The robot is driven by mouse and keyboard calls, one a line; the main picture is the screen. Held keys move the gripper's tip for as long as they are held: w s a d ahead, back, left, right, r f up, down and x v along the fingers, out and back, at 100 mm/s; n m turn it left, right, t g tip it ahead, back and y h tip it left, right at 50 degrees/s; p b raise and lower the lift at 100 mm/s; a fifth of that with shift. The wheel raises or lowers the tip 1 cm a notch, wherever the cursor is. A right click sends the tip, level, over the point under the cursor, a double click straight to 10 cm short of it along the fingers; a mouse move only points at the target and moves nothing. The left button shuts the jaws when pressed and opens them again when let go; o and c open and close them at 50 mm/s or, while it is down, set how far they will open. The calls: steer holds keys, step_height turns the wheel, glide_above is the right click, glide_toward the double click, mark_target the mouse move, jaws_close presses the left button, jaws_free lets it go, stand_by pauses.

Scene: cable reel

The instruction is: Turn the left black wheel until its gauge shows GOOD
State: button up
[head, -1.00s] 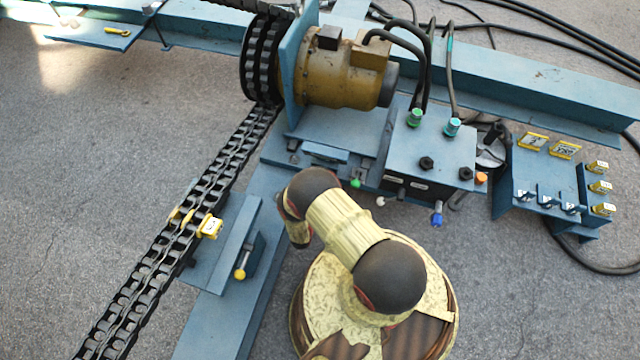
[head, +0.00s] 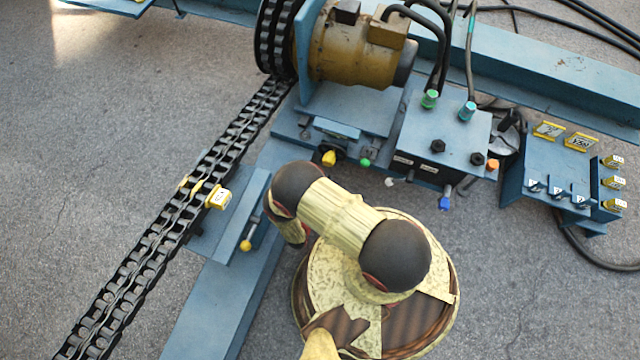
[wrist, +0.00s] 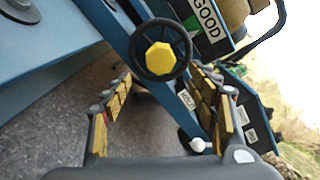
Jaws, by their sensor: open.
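A black wheel with a yellow faceted hub (wrist: 160,48) shows in the wrist view, just beyond my fingertips. In the head view a yellow hub (head: 328,158) shows on the blue frame under the motor, just above my arm. I cannot tell from these frames whether another such wheel is hidden. A plate reading GOOD (wrist: 207,18), white with green, sits right of the wheel in the wrist view; no pointer is clear. My gripper (wrist: 160,74) is open and empty, its fingers spread either side below the wheel. In the head view my gripper is hidden behind my arm.
A white ball knob (wrist: 197,145) is close to my right finger. A blue box (head: 440,140) with cables and small knobs stands right of the wheel. A heavy chain (head: 170,225) runs down the left. A yellow motor (head: 350,50) is above. Bare floor lies at left.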

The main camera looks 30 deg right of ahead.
steer(key=shift+s+a, duration=0.45)
steer(key=shift+a, duration=0.1)
steer(key=shift+s, duration=0.1)
stand_by(0.8)
